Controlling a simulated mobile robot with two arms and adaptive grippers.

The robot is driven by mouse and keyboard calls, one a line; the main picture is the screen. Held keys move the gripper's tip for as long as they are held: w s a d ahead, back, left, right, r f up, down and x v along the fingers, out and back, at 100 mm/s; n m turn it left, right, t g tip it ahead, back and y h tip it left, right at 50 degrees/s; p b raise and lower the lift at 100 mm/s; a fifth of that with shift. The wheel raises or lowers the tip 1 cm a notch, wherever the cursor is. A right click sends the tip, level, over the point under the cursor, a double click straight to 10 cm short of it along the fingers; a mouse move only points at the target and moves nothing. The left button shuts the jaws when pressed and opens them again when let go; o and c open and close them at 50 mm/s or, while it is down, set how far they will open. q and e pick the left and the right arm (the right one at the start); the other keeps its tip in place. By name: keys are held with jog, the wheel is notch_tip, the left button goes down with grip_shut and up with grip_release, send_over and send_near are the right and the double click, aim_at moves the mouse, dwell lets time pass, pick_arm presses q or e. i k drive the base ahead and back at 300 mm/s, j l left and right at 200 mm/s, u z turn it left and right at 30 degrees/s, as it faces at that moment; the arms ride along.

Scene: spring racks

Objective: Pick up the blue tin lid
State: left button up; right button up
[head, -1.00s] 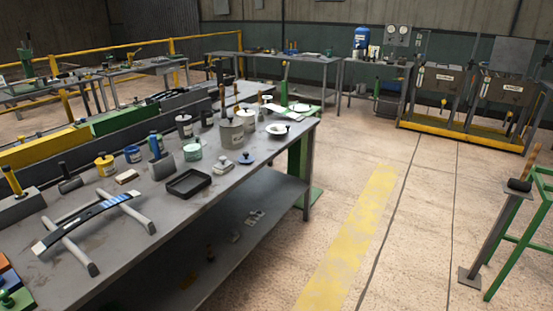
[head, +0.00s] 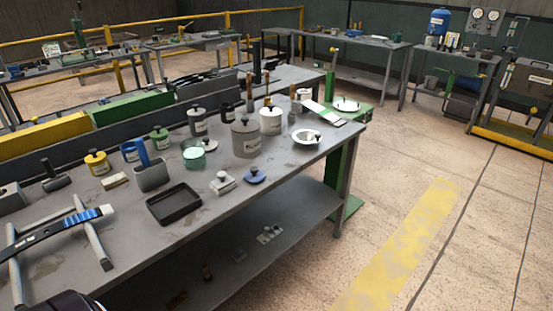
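The blue tin lid (head: 255,177) lies flat on the grey workbench (head: 225,215) in the head view, close to the front edge, with a small dark knob on top. It is right of a small whitish block with a knob (head: 222,184) and in front of the large grey tin (head: 246,141). Nothing covers it. Neither gripper's fingers can be seen. A dark rounded part, likely of my own arm, shows at the bottom left edge, far from the lid.
A black tray (head: 174,204) lies left of the lid. Several tins and a tool rest on rods crowd the left of the bench. The floor (head: 400,180) to the right is clear.

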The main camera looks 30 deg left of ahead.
aim_at(253, 175)
jog(key=i, duration=1.75)
jog(key=i+u, duration=0.1)
jog(key=i, duration=0.4)
jog(key=i+l+u, duration=0.1)
jog(key=i, duration=0.45)
jog(key=i+l+u, duration=0.15)
jog(key=i, duration=0.35)
jog(key=u, duration=1.85)
